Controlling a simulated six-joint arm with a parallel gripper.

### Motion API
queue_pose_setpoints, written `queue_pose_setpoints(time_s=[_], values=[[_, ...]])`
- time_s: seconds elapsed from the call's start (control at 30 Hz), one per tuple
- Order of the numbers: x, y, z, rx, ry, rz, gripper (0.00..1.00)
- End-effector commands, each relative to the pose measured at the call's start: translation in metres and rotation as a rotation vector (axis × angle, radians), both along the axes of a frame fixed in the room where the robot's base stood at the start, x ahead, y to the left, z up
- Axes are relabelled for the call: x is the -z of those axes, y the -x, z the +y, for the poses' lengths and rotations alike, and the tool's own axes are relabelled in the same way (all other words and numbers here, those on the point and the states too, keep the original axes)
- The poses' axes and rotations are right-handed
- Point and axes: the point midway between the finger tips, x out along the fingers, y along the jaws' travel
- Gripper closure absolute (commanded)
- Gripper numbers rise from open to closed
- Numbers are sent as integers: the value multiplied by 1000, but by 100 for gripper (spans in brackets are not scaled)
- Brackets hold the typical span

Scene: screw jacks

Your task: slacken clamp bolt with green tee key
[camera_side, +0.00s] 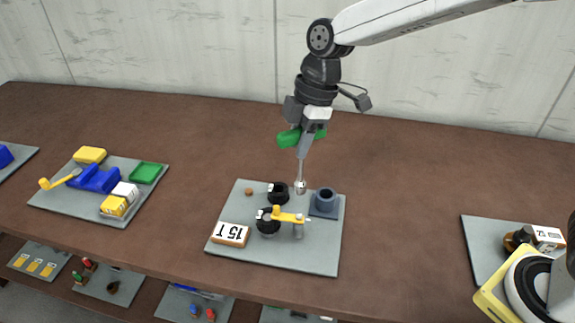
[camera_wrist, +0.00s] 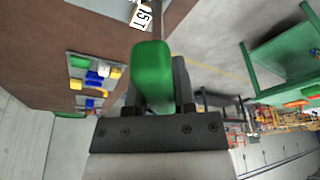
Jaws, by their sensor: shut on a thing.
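My gripper (camera_side: 306,138) is shut on the green handle of the tee key (camera_side: 288,138) above the work board. The green handle (camera_wrist: 152,75) also fills the middle of the wrist view. The key's silver shaft points down, nearly upright. Its silver socket end (camera_side: 300,187) shows near the board's back edge, between a black knob (camera_side: 278,190) and a blue-grey block with a round collar (camera_side: 324,203). I cannot tell whether the socket touches anything. No clamp bolt can be clearly made out. A yellow lever (camera_side: 289,216) and a grey post (camera_side: 298,231) stand in front.
The grey board (camera_side: 280,258) carries a second black knob (camera_side: 267,223) and a "15T" label block (camera_side: 230,234). A board with blue and yellow parts (camera_side: 70,208) lies left. Another board (camera_side: 482,235) and a yellow-framed device (camera_side: 500,298) are right. Brown table between is clear.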

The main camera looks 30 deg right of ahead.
Motion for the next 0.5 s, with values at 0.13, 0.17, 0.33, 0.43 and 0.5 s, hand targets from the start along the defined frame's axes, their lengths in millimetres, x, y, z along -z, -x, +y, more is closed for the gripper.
queue_pose_setpoints(time_s=[0.13,0.17,0.33,0.43,0.5], values=[[-1,0,0,-43,-1,-1,100],[-1,0,0,-48,-1,-1,100],[0,0,0,-49,-1,0,100],[3,0,0,-49,-1,0,100],[7,0,0,-48,0,1,100]])
